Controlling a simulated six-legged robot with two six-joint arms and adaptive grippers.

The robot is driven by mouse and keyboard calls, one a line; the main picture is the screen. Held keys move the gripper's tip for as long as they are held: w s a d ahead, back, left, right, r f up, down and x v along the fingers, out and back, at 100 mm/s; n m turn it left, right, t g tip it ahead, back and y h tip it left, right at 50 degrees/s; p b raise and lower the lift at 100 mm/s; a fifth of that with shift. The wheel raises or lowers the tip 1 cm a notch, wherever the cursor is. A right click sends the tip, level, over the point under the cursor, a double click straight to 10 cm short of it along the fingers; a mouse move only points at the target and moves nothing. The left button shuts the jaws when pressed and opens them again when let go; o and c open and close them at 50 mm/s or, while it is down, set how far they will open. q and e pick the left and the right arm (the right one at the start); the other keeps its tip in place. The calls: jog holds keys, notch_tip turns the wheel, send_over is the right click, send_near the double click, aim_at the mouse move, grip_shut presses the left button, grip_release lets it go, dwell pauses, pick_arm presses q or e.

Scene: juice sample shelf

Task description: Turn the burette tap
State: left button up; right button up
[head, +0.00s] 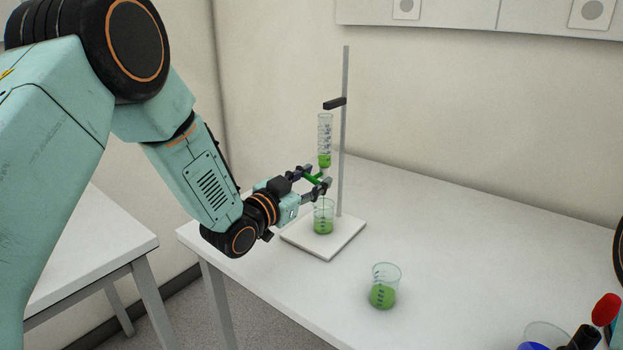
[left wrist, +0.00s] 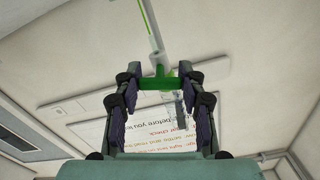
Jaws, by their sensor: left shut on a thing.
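The burette (head: 324,138) is a clear graduated tube with green liquid near its bottom, upright on a stand with a grey rod (head: 345,135). Its green tap (head: 314,179) sits below the tube. My left gripper (head: 316,181) reaches in from the left and is shut on the tap. In the left wrist view the green tap (left wrist: 158,83) lies crosswise between the two fingers (left wrist: 160,98), below the pale tube. A beaker with green liquid (head: 323,224) stands under the burette on the white stand base (head: 323,246).
A second beaker with green liquid (head: 383,292) stands nearer on the white table (head: 480,250). A container with blue contents (head: 545,338) and a red-topped object (head: 606,309) are at the lower right. The table right of the stand is clear.

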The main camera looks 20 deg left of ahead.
pick_arm(q)
jog(key=shift+r+n, duration=0.1)
jog(key=shift+n, duration=1.6)
jog(key=o, duration=1.2)
jog(key=shift+c, duration=0.2)
jog(key=shift+s, duration=0.1)
jog(key=v, duration=1.2)
